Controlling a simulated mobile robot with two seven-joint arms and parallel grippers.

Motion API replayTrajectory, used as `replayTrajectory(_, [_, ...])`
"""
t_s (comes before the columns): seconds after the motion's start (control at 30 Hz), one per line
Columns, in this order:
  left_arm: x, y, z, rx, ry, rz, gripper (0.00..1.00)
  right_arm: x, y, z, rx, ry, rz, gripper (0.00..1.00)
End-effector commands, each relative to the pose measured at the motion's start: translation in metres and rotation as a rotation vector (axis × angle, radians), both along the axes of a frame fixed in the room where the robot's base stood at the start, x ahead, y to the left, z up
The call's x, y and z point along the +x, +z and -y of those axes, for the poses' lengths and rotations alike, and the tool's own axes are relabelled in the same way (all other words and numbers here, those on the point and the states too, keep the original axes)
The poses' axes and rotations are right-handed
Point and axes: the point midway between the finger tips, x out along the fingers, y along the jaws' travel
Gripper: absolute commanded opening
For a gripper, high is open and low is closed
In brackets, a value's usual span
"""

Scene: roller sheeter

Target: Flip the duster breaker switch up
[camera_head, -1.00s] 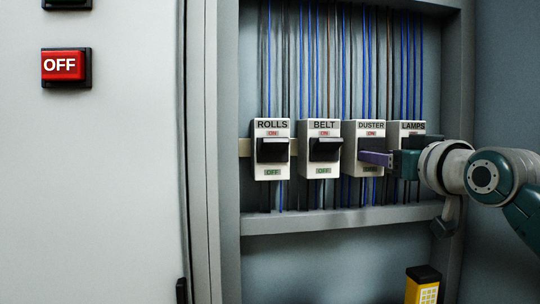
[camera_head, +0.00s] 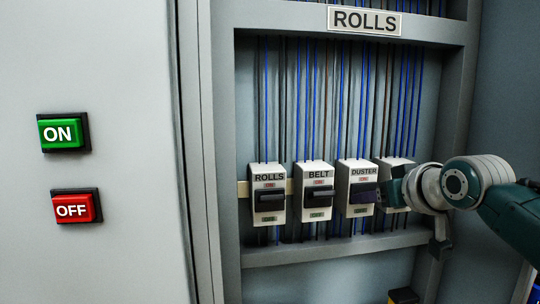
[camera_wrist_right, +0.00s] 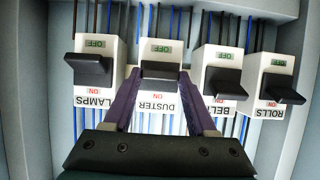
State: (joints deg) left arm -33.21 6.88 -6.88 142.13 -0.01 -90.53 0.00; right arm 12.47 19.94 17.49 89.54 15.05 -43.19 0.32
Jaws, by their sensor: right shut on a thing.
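The duster breaker (camera_head: 356,180) is a white box with a black lever, third from the left in the head view's row. In the wrist view, which is upside down, it is in the middle. My right gripper (camera_head: 366,193) reaches it from the right. In the wrist view its two purple fingers (camera_wrist_right: 161,74) stand on either side of the black duster lever (camera_wrist_right: 160,69) and are shut on it. The fingers hide most of the lever in the head view, so its exact tilt is hard to tell. My left gripper is not in view.
The rolls (camera_head: 268,178), belt (camera_head: 315,175) and lamps (camera_wrist_right: 92,88) breakers stand close beside it. My right gripper partly hides the lamps breaker in the head view. Wires run above and below. The cabinet's bottom ledge (camera_head: 320,248) and right frame are near my arm.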

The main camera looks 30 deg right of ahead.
Motion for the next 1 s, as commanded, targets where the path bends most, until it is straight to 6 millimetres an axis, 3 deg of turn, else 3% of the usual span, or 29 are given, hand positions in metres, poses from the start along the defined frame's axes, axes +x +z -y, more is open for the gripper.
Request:
replayTrajectory(0.03, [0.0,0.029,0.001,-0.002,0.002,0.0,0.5,0.001,0.018,0.001,0.014,-0.001,-0.044,0.02])
replayTrajectory(0.3, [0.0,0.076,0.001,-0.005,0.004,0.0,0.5,0.005,0.021,0.003,0.087,-0.003,-0.278,0.02])
replayTrajectory(0.6, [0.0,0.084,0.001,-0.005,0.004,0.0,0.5,0.01,0.021,0.004,0.151,-0.002,-0.472,0.02])
replayTrajectory(1.0, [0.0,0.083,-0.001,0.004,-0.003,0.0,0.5,0.012,0.022,0.004,0.183,-0.002,-0.579,0.02])
